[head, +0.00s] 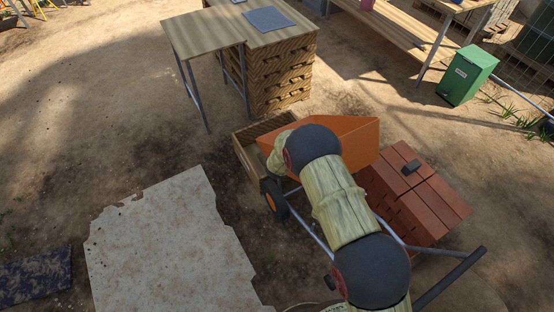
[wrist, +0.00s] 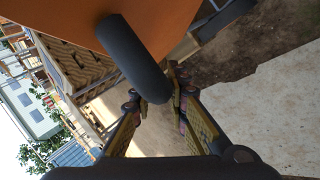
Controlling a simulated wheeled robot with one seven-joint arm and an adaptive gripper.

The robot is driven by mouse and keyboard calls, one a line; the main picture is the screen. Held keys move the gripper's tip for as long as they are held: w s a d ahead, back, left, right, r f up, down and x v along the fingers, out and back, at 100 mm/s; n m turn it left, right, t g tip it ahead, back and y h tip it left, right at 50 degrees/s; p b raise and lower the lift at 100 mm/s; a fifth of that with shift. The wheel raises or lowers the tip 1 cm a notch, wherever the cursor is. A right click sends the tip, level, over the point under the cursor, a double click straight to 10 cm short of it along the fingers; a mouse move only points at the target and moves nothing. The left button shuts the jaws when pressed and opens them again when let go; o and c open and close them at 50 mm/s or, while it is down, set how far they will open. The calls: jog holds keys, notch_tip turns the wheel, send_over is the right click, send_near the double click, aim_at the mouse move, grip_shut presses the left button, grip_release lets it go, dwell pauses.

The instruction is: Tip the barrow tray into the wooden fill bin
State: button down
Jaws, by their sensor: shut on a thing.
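The orange barrow tray (head: 352,138) stands tilted beside the wooden fill bin (head: 243,161), its front edge over or close to the bin's right side. My arm crosses in front of the tray and hides part of it and of the bin. My gripper is hidden in the head view. In the wrist view my gripper (wrist: 155,88) is shut on a dark rounded handle (wrist: 135,52) against the orange tray (wrist: 180,18). The barrow's dark wheel (head: 274,198) is below the tray.
A stack of red bricks (head: 420,195) is right of the barrow, with a small dark object on top. A dark barrow grip (head: 450,277) sticks out at lower right. A table on stacked pallets (head: 275,75) stands behind the bin. A pale flat slab (head: 165,250) lies at left.

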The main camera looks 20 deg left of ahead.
jog(key=shift+w+a+r, duration=0.2)
jog(key=shift+w+r, duration=0.05)
jog(key=shift+r, duration=0.05)
jog(key=c, duration=2.1)
grip_release()
jog(key=o, duration=0.4)
jog(key=shift+s+d+f, duration=0.1)
jog(key=shift+s+f, duration=0.05)
jog(key=shift+f, duration=0.05)
jog(key=shift+s, duration=0.1)
jog(key=v, duration=1.1)
jog(key=shift+s+r, duration=0.2)
jog(key=shift+r, duration=0.15)
jog(key=shift+m, duration=0.3)
